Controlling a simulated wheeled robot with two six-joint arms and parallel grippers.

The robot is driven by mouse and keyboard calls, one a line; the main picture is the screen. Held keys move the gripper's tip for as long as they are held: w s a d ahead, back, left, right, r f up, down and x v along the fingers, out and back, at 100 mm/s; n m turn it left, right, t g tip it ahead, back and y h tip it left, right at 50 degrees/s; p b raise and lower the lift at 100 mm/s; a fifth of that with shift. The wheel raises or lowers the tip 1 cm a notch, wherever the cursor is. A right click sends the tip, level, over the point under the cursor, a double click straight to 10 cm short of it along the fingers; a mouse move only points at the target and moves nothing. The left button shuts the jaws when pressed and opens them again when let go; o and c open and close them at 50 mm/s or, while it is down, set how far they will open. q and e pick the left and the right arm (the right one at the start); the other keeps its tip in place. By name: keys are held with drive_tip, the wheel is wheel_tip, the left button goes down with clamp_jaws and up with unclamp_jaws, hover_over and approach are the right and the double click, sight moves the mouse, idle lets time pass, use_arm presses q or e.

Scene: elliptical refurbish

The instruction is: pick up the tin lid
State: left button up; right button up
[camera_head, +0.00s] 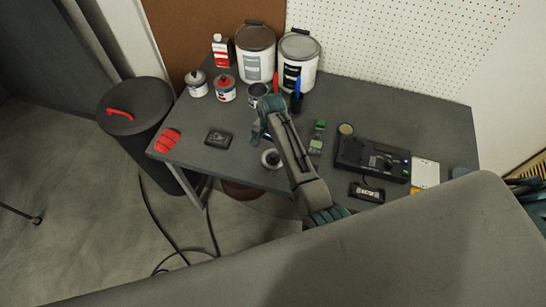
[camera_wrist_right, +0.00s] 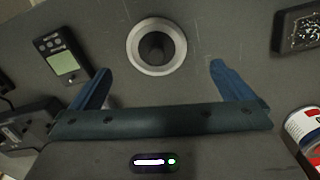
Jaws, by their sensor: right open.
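The tin lid (camera_head: 270,158) is a pale round disc with a dark centre knob, lying flat on the grey table near its front edge. In the right wrist view the lid (camera_wrist_right: 175,62) lies just beyond the fingertips, roughly centred between them. My right gripper (camera_wrist_right: 160,72) is open and empty, its blue fingers spread wider than the lid. In the head view the right gripper (camera_head: 258,132) hangs over the table just behind the lid. The gap between fingers and lid in height is hard to tell. My left gripper is not in view.
An open tin (camera_head: 257,90) and two lidded tins (camera_head: 224,90) stand behind. Large buckets (camera_head: 256,58) stand at the back.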

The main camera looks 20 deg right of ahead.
sight(273, 154)
drive_tip(key=shift+w+f, duration=0.15)
drive_tip(key=shift+f, duration=0.55)
drive_tip(key=f, duration=0.1)
drive_tip(key=f+p, duration=0.2)
drive_tip(key=f, duration=0.1)
drive_tip(key=shift+s+d, duration=0.25)
drive_tip(key=shift+s, duration=0.05)
drive_tip(key=shift+w+f, duration=0.1)
drive_tip(key=shift+f, duration=0.3)
drive_tip(key=shift+c, duration=0.4)
drive_tip(key=c, duration=0.9)
drive_tip(key=shift+r, duration=0.1)
